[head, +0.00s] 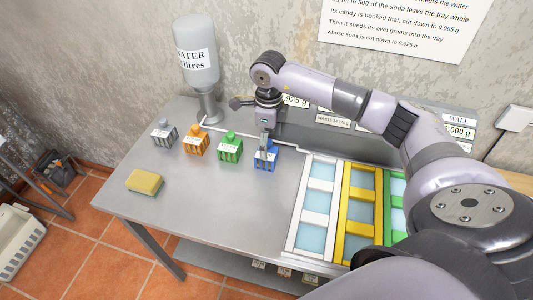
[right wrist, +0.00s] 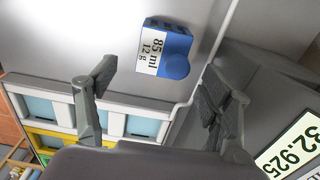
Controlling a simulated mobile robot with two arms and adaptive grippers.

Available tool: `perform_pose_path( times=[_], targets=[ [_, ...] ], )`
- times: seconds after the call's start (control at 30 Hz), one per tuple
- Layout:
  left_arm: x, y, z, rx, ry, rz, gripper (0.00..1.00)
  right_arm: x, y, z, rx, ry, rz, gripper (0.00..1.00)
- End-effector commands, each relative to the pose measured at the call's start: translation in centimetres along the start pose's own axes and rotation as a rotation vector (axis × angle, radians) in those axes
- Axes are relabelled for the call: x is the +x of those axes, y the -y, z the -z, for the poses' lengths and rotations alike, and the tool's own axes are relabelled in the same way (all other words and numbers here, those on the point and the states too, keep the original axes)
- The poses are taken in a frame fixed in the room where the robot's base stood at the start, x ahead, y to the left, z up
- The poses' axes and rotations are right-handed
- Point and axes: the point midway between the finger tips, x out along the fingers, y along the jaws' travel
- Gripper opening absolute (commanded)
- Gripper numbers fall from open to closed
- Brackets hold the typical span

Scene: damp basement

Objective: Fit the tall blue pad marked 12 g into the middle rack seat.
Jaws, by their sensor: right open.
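The blue pad (right wrist: 165,50) in the right wrist view has a white label reading 85 ml 12 g and a rounded blue knob. In the head view a blue block (head: 266,160) with a white label stands on the bench at the right end of a row, apparently the same thing. My right gripper (head: 265,138) is over it, pointing down, and partly hides it. In the right wrist view my right gripper (right wrist: 160,78) is open, its fingers wide apart, with the pad beyond the tips. I cannot tell which seat is the middle rack seat. My left gripper is not in view.
Green (head: 230,147), orange (head: 196,141) and grey (head: 164,134) blocks stand left of the blue one. A yellow sponge (head: 145,182) lies near the front left. White (head: 303,205), yellow (head: 350,207) and green (head: 397,211) frames with pale blue openings lie at right. A water bottle (head: 196,85) stands behind.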

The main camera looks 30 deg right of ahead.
Motion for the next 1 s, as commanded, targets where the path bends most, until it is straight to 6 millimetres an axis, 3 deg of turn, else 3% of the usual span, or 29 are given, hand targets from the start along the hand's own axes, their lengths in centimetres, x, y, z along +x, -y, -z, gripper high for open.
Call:
perform_pose_path(
  times=[0.17,0.33,0.5,0.77,1.0],
  targets=[
    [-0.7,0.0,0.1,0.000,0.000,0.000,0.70,1.0,-0.1,-0.1,-0.001,-0.002,-0.003,0.73],
    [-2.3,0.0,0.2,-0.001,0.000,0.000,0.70,3.4,0.1,-0.6,-0.001,-0.002,-0.004,0.73],
    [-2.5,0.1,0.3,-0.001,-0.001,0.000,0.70,5.4,0.2,-0.6,0.000,0.000,-0.002,0.73],
    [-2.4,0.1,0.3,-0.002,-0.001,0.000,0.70,5.7,0.2,-0.6,-0.001,0.001,-0.001,0.73],
    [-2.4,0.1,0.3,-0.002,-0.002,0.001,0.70,5.6,0.2,-0.6,-0.001,0.001,0.000,0.57]
  ],
)
